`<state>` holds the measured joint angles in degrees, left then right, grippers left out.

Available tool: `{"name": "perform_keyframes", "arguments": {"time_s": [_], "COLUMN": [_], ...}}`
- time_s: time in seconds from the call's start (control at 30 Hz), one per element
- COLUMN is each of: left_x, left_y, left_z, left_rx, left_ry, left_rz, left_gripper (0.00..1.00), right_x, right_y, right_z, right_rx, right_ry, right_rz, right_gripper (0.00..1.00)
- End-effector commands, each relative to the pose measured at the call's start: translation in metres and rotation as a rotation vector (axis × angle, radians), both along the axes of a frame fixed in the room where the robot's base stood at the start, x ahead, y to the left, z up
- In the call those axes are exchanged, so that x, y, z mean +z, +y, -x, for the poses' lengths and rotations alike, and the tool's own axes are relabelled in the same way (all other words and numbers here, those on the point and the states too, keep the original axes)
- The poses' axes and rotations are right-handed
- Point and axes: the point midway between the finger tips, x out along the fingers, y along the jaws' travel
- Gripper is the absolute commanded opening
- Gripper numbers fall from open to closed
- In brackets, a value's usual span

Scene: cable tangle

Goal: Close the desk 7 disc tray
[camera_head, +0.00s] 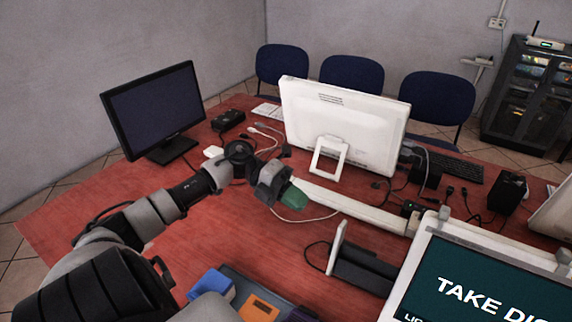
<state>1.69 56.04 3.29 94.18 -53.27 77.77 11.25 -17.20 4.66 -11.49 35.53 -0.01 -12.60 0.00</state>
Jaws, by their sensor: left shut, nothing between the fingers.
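A dark tray with a pale upright front plate (336,248) sticks out to the left of a white-framed unit (424,258) whose teal screen reads "TAKE DIS…". It looks like the disc tray (368,272), and it stands open. Its desk number is not readable. My left arm reaches in from the lower left. My left gripper (294,198), with green fingertips, is shut and empty. It is above the red desk, up and left of the front plate and apart from it. My right gripper is not in view.
A white monitor (342,125) stands behind the gripper, and a black monitor (152,108) stands at the left. Cables, adapters and a black keyboard (452,166) clutter the right. A pale bar (345,207) runs across the red desk (70,222). Blue and orange items lie at the front.

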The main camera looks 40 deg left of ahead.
Motion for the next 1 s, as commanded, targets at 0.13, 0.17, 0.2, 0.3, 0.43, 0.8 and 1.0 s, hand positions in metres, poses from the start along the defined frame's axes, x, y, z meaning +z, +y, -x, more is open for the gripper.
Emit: {"name": "perform_keyframes", "arguments": {"time_s": [0.13,0.17,0.2,0.3,0.43,0.8,1.0], "left_x": [-0.006,-0.008,-0.008,-0.008,-0.009,-0.012,-0.011], "left_y": [-0.031,-0.037,-0.043,-0.058,-0.07,-0.075,-0.086], "left_z": [-0.008,-0.009,-0.01,-0.014,-0.017,-0.018,-0.021], "left_rx": [-0.002,-0.002,-0.002,-0.002,-0.001,0.001,-0.002], "left_ry": [-0.003,-0.003,-0.003,-0.003,-0.002,-0.001,-0.002], "left_rz": [0.004,0.004,0.003,0.002,0.001,0.0,0.0], "left_gripper": [0.0,0.0,0.0,0.0,0.0,0.0,0.0], "right_x": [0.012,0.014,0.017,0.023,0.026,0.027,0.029], "right_y": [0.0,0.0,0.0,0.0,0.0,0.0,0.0], "right_z": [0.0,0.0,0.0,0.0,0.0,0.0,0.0], "right_rx": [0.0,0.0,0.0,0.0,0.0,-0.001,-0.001], "right_ry": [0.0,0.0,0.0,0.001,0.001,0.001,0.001], "right_rz": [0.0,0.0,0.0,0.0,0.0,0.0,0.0], "right_gripper": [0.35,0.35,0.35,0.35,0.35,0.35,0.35]}}
